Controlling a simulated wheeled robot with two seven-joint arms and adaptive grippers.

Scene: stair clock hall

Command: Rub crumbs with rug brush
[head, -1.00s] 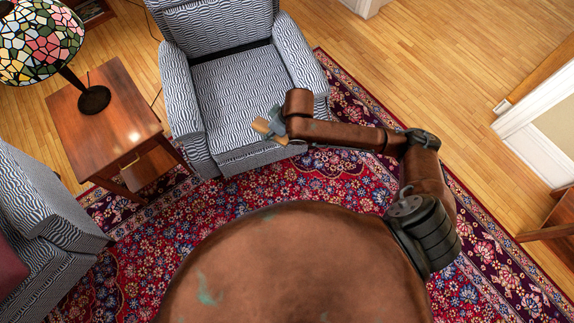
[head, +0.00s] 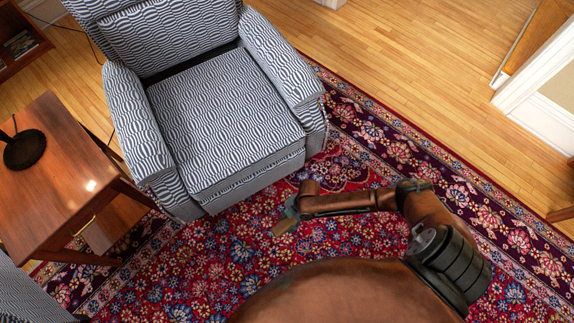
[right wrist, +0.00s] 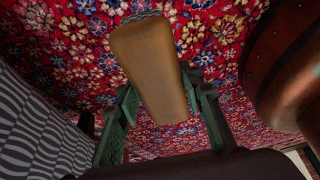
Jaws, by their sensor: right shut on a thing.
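My right gripper (head: 291,212) is shut on the rug brush (head: 284,227), a wooden block held just in front of the armchair, over the red patterned rug (head: 225,262). In the right wrist view the brush (right wrist: 150,68) lies between the two green fingers of the gripper (right wrist: 160,100), its plain tan wooden side toward the camera. Its bristles are barely seen, and I cannot tell whether it touches the rug. I cannot make out crumbs against the busy pattern. My left gripper is not in view.
A blue-and-white patterned armchair (head: 225,115) stands close behind the brush. A wooden side table (head: 50,175) with a dark lamp base (head: 24,149) is at the left. Bare wooden floor (head: 420,65) lies at the upper right. Open rug lies right of the armchair.

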